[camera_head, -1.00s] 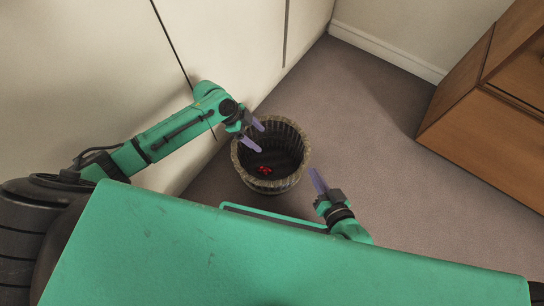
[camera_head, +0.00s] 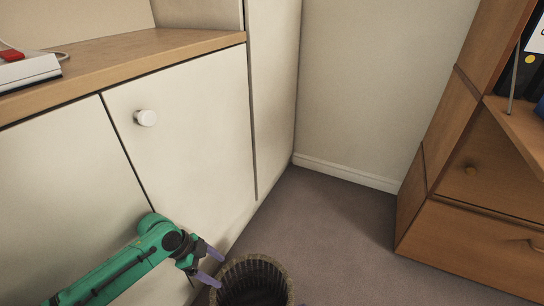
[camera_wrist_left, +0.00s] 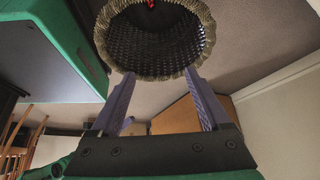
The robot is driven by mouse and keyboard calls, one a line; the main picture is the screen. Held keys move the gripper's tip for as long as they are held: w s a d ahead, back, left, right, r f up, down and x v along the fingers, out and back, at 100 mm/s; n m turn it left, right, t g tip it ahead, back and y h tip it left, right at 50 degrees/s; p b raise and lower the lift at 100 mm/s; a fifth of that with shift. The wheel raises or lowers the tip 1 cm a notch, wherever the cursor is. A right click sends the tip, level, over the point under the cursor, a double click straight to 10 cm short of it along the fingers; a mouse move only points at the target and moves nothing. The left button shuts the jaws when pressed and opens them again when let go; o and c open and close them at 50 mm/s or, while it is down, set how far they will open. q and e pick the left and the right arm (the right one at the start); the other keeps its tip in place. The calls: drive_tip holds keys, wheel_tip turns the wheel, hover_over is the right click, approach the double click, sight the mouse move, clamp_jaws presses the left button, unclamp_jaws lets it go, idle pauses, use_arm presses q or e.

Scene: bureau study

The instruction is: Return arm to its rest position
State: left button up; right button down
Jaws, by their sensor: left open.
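My left gripper (camera_head: 212,268) is open and empty beside the upper left rim of a round woven basket (camera_head: 252,262). My green left arm comes in from the lower left, in front of the white cabinet. In the left wrist view both fingers of the left gripper (camera_wrist_left: 160,92) are spread apart, and the basket (camera_wrist_left: 160,72) shows beyond them. A small red thing (camera_wrist_left: 151,4) shows in the basket at the top edge of that view. My right gripper is out of view.
A white cabinet door (camera_head: 180,150) with a round knob (camera_head: 146,117) stands behind the arm. A wooden counter (camera_head: 120,62) holds a red and white device (camera_head: 22,66). A wooden drawer unit (camera_head: 480,215) stands right. The carpet (camera_head: 335,240) between is clear.

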use_arm(q)
drive_tip(key=s+d+f+n+t+h, duration=0.1)
drive_tip(key=s+d+f+n+t, duration=0.15)
drive_tip(key=d+n+t, duration=0.35)
drive_tip(key=s+d+f+n+t+h, duration=0.1)
drive_tip(key=s+d+f+n, duration=0.1)
drive_tip(key=s+d+n, duration=0.35)
drive_tip(key=s+a+r+n+g+y+p, duration=0.1)
drive_tip(key=s+a+p, duration=0.8)
drive_tip(key=p, duration=0.9)
drive_tip(key=s+a+r+n+g+y+p, duration=0.1)
drive_tip(key=s+a+r+g+y+p, duration=0.3)
drive_tip(key=s+p, duration=0.9)
drive_tip(key=a+g+y+p, duration=0.1)
drive_tip(key=a+y+p, duration=0.2)
drive_tip(key=a+p, duration=0.2)
drive_tip(key=shift+s+a+r+n+g, duration=0.3)
drive_tip(key=shift+r+n+g, duration=0.05)
drive_tip(key=shift+g, duration=0.05)
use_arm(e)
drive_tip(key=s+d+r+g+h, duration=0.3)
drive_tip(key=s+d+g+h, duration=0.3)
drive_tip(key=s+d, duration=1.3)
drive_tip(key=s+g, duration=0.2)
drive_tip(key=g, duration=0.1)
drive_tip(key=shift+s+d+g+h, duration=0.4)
